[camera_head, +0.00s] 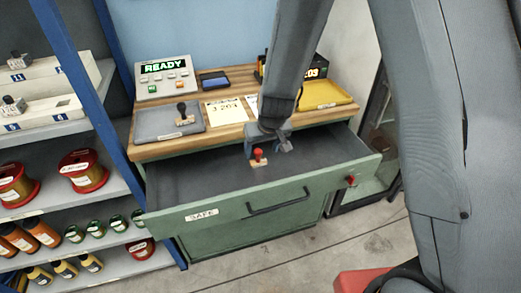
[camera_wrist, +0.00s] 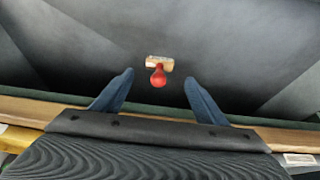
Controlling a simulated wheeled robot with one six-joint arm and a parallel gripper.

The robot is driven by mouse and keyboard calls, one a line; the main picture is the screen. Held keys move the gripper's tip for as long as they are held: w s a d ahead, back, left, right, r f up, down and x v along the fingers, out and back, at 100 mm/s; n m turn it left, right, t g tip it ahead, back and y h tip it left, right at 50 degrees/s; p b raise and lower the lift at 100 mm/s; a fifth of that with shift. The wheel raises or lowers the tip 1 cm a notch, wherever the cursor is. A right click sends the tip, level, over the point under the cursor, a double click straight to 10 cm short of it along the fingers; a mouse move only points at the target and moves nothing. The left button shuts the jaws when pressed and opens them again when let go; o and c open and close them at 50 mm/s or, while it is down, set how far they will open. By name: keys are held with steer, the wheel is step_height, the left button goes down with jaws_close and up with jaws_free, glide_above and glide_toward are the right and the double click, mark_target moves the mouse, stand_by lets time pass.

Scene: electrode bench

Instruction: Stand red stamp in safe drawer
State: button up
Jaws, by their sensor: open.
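The red stamp (camera_head: 259,157) has a red knob handle and a pale wooden base. It stands upright inside the open safe drawer (camera_head: 205,187), on the drawer floor. The wrist view shows the red stamp (camera_wrist: 158,73) just beyond and between my fingertips, apart from both. My gripper (camera_wrist: 158,82) is open and empty, with blue fingers spread either side. In the head view my gripper (camera_head: 272,148) is low inside the drawer, right behind the stamp. The drawer's green front carries a SAFE label and a dark handle.
A black stamp (camera_head: 182,113) stands on a grey tray (camera_head: 152,124) on the bench top. A yellow tray (camera_head: 325,95), paper cards (camera_head: 224,110) and a READY console (camera_head: 165,77) are also there. A blue-posted shelf with spools and bottles stands left. Much of the drawer floor is bare.

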steer(key=s+d+r+m+g+p, duration=0.1)
steer(key=s+d+r, duration=0.6)
steer(key=s, duration=0.3)
steer(key=s+d+r+m+g+h, duration=0.1)
steer(key=s+d+r+m+g, duration=0.1)
steer(key=s+d+r, duration=0.5)
steer(key=s+d, duration=0.2)
steer(key=s, duration=0.1)
steer(key=shift+s+d+p, duration=0.2)
steer(key=shift+p, duration=0.15)
stand_by(0.5)
